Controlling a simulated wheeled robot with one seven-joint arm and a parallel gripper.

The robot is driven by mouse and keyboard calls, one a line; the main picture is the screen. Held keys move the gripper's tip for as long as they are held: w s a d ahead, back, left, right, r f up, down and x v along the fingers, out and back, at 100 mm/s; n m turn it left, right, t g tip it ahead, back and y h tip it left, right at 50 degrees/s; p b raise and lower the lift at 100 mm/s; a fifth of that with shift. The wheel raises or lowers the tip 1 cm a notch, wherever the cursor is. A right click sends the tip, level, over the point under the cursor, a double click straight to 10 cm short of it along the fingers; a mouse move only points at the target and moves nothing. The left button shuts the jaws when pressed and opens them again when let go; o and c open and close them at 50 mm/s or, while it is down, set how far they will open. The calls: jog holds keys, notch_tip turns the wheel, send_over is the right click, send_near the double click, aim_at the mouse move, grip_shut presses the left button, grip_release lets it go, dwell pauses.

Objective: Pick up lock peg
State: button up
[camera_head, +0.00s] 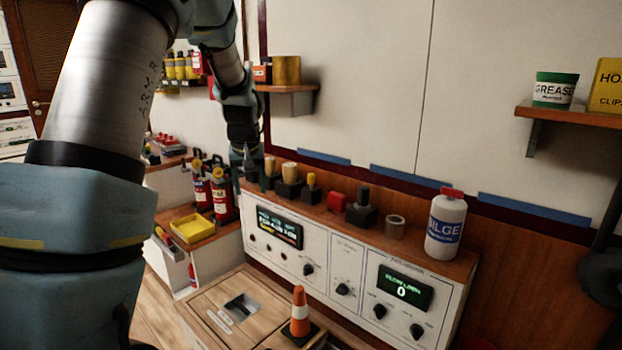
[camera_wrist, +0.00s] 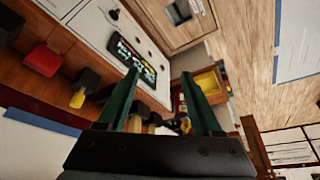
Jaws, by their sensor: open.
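Several small peg-like pieces stand in a row on the console's wooden top; I cannot tell which is the lock peg. Two have pale tops in dark blocks, a left one (camera_head: 270,166) and a right one (camera_head: 290,171). Next to them is a yellow-topped piece (camera_head: 311,181), also in the wrist view (camera_wrist: 78,99). A red block (camera_head: 336,201) and a black block with a knob (camera_head: 362,196) follow to the right. My gripper (camera_head: 249,178) is open, fingers pointing down, at the row's left end. In the wrist view its green fingers (camera_wrist: 160,75) are apart, with pale pieces partly hidden near their base.
The console front (camera_head: 342,262) carries knobs and two displays. A ring-shaped roll (camera_head: 395,226) and a white BILGE bottle (camera_head: 446,226) stand at the right. Red extinguishers (camera_head: 221,194) and a yellow tray (camera_head: 193,228) are at the left. A wall shelf (camera_head: 286,88) overhangs behind.

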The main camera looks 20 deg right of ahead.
jog(key=w+d+r+t+p, duration=0.15)
jog(key=w+d, duration=0.45)
jog(key=d, duration=0.6)
jog(key=m+h, duration=0.1)
send_near(311, 175)
jog(key=shift+t, duration=0.25)
jog(key=p+x, duration=0.1)
jog(key=x, duration=0.4)
jog(key=shift+d+f+p, duration=0.15)
jog(key=shift+d+p, duration=0.05)
jog(key=shift+p, duration=0.15)
jog(key=shift+p+x, duration=1.6)
jog(key=shift+x, duration=1.5)
jog(key=shift+a, duration=0.1)
grip_shut()
